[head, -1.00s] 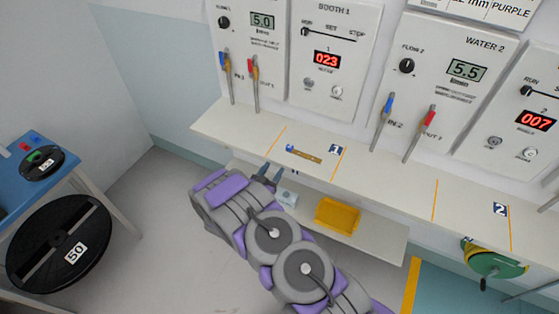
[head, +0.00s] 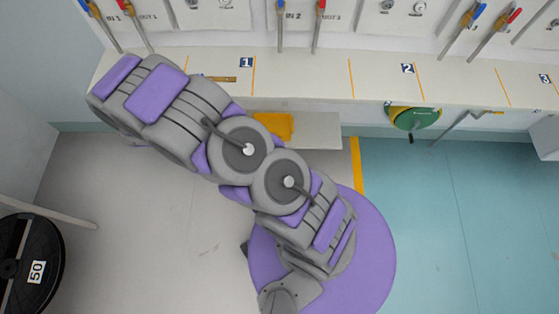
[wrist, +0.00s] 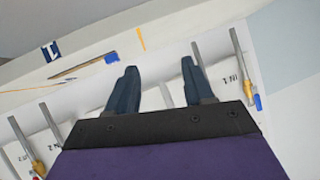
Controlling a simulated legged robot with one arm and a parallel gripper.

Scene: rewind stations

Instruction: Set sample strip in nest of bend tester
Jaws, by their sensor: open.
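A thin brown strip (head: 222,79) lies on the white counter near label 1 in the head view, its left part hidden by my arm. In the wrist view the brown strip (wrist: 84,66) lies left of my gripper, with a blue piece at its right end. It looks like the sample strip. My gripper (wrist: 155,70) is open, its two dark fingers apart with nothing between them. It is clear of the strip. In the head view the gripper is hidden behind my arm. I cannot make out a bend tester or its nest.
A yellow bin (head: 273,126) sits on the lower shelf (head: 318,130). Blue and red handled valves stand along the wall behind the counter (head: 300,75). A green reel (head: 415,117) hangs at the counter's front. A black reel (head: 30,250) marked 50 stands lower left.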

